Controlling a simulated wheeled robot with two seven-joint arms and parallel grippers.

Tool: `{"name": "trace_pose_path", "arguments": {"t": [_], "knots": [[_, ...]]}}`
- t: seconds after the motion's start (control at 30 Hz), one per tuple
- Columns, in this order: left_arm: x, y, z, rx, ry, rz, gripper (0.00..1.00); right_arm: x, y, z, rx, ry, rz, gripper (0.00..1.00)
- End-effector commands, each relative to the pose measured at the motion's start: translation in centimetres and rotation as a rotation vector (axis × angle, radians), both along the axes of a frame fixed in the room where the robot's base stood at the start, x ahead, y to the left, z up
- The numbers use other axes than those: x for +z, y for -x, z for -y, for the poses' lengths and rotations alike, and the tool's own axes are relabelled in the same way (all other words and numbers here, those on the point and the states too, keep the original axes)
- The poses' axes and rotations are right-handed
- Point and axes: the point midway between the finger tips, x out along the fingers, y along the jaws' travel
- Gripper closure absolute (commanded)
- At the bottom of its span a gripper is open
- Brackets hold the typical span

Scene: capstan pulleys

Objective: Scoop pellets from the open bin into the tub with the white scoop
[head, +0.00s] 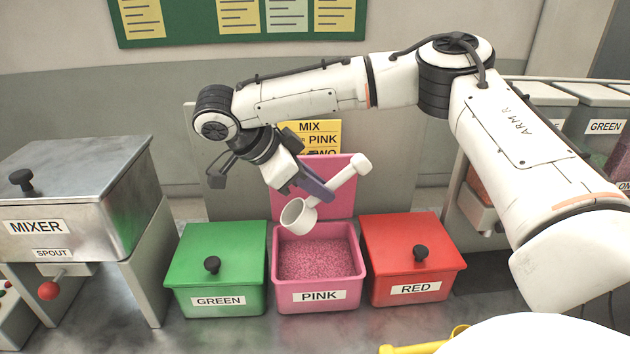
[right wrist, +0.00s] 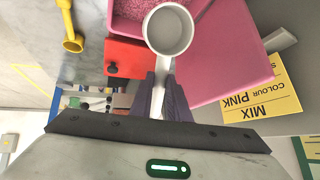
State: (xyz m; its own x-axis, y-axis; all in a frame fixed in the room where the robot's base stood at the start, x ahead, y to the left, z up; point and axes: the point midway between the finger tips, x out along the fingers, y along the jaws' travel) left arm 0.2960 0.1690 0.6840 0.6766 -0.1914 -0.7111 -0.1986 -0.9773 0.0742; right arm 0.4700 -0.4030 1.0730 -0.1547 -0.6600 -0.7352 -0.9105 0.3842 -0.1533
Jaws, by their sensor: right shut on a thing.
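The open pink bin (head: 319,296) stands between the green and red bins, with pink pellets (head: 316,259) in it and its lid (head: 327,180) raised behind. My right gripper (head: 316,190) is shut on the handle of the white scoop (head: 298,216) above the pink bin. The scoop is tilted, its cup at the lower left and its handle end at the upper right. In the right wrist view the purple-grey fingers (right wrist: 162,95) grip the handle, and the cup (right wrist: 168,29) looks empty. I cannot make out a tub. My left gripper is not in view.
Closed green (head: 217,270) and red (head: 411,260) bins flank the pink one closely. A metal mixer (head: 75,200) stands left. A yellow scoop (head: 425,346) lies at the front; it also shows in the right wrist view (right wrist: 72,28). A yellow sign (head: 318,135) stands behind.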

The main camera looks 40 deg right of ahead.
Motion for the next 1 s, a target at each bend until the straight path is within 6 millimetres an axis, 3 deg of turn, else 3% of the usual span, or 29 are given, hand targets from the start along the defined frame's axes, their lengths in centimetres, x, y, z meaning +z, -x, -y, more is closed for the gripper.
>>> {"name": "trace_pose_path", "arguments": {"t": [0.23, 0.8, 1.0], "knots": [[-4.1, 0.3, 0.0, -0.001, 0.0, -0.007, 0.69, -4.8, 0.0, 0.0, 0.003, 0.0, 0.0, 1.0], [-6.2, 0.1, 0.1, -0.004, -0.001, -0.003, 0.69, -13.2, 0.0, -0.1, 0.003, -0.002, -0.002, 1.0], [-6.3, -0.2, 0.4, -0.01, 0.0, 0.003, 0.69, -15.0, 0.0, -0.1, 0.004, -0.002, -0.001, 1.0]]}}
